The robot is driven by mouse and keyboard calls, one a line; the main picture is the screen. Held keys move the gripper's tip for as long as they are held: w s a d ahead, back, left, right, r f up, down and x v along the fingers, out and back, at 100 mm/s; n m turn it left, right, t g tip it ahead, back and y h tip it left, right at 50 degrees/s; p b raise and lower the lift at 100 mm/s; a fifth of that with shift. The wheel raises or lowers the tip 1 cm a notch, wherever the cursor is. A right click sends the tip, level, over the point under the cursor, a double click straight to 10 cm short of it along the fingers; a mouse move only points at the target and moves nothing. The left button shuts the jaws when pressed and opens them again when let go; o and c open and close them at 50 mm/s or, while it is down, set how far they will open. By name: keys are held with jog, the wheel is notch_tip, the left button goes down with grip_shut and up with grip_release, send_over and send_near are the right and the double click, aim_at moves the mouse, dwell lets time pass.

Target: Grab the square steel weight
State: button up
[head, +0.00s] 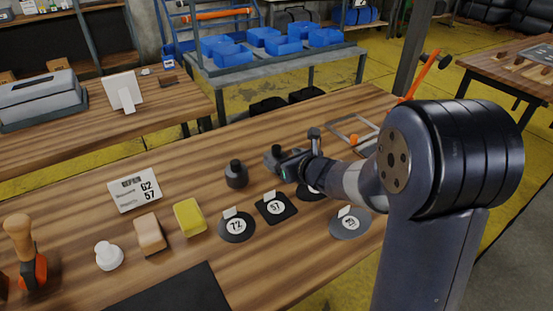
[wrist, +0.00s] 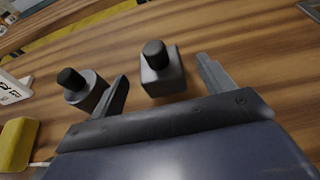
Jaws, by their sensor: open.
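The square steel weight (wrist: 160,80) is a grey block with a black knob, upright on the wooden bench. In the wrist view it appears between the two fingers of my open gripper (wrist: 163,68), with a gap on each side. I cannot tell how far down the fingers reach beside it. In the head view my gripper (head: 288,163) is low over the bench and largely hides that spot. A round dark weight with a black knob (wrist: 84,92) stands just outside the left finger; it also shows in the head view (head: 236,176).
A yellow block (head: 189,217), a tan block (head: 150,234) and a card (head: 135,190) are to the left. A grey frame (head: 352,130) lies beyond my gripper.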

aim_at(279, 154)
jog(key=x, duration=0.4)
jog(key=shift+w+a+f, duration=0.15)
jog(key=shift+w+a, duration=0.05)
jog(key=shift+w, duration=0.1)
grip_shut()
jog(key=shift+r, duration=0.2)
dwell(0.6)
